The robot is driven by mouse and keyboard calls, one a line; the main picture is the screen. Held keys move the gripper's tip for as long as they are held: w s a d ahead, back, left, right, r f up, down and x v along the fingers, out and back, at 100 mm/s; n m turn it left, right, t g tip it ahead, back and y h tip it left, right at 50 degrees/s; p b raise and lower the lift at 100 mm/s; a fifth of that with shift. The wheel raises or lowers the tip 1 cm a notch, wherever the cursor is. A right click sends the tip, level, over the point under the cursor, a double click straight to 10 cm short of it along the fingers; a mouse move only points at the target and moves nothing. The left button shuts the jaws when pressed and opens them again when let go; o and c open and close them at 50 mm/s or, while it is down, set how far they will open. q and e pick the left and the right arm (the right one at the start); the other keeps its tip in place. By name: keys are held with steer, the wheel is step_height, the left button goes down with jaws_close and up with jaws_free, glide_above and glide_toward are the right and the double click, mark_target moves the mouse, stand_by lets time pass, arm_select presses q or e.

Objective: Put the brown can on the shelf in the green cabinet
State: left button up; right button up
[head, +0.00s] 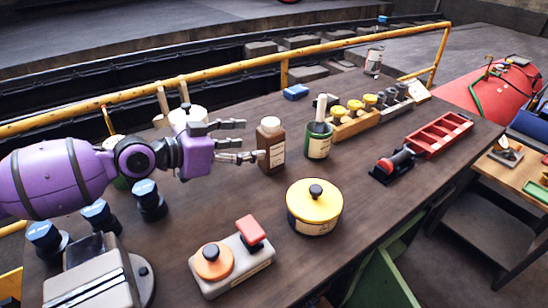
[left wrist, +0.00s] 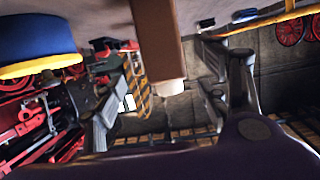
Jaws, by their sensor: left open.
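A brown can (head: 271,152) with a white cap stands upright on the dark table, and it also shows in the left wrist view (left wrist: 155,40), which looks upside down. My left gripper (head: 252,141) is open just left of the can, its fingertips pointing at it. In the left wrist view the can shows between the two spread fingers (left wrist: 172,95); whether they touch it I cannot tell. Green panels (head: 382,283) beside the table's front edge may be part of the green cabinet; its shelf is not visible. My right gripper is not in view.
A yellow-lidded tin (head: 314,206) stands in front of the can, a green jar (head: 318,140) to its right. A yellow rail (head: 330,65) runs behind.

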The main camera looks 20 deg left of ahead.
mark_target(261, 143)
arm_select(q)
steer(key=shift+w+d+f, duration=0.1)
steer(key=shift+w+f, duration=0.25)
steer(key=shift+f, duration=0.3)
steer(key=shift+w+d+r+p, duration=0.2)
steer(key=shift+w+d+p, duration=0.25)
steer(key=shift+w, duration=0.1)
steer(key=p+x, duration=0.1)
steer(key=x, duration=0.5)
steer(key=shift+w+p, duration=0.15)
steer(key=shift+p, duration=0.15)
steer(key=shift+a, duration=0.1)
steer(key=shift+c, duration=1)
steer(key=c, duration=1.4)
steer(key=shift+r, duration=0.1)
jaws_close()
